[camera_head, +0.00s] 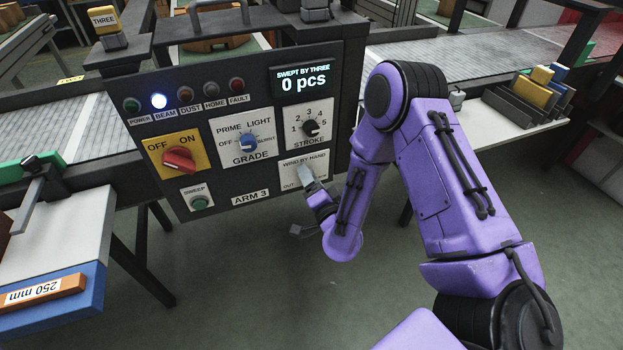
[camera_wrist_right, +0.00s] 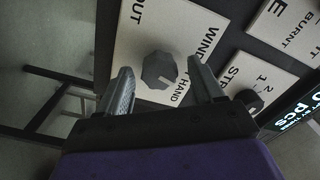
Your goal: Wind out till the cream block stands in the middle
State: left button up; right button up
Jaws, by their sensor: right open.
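The WIND BY HAND plate (camera_head: 293,177) is at the lower right of the dark control panel. In the right wrist view its dark grey faceted knob (camera_wrist_right: 160,70) shows, with OUT printed on the plate. My right gripper (camera_head: 310,182) is at this plate in the head view. In the wrist view its two fingers (camera_wrist_right: 162,85) are spread, one on each side of the knob, with gaps; they do not grip it. I cannot pick out a cream block for certain. A yellowish block marked THREE (camera_head: 104,19) stands above the panel at the left. My left gripper is out of view.
The panel carries a red OFF/ON switch (camera_head: 179,160), a blue GRADE knob (camera_head: 249,142), a STROKE knob (camera_head: 311,128) and a green SWEEP button (camera_head: 200,203). The display (camera_head: 303,80) reads 0 pcs. The blue BEAM lamp (camera_head: 159,101) is lit. Conveyors run behind.

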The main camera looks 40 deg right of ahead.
jog(key=shift+c, duration=0.4)
jog(key=c, duration=1)
jog(key=n, duration=0.3)
jog(key=shift+a+b, duration=0.1)
jog(key=shift+b, duration=0.3)
jog(key=shift+n, duration=1)
jog(key=o, duration=1.1)
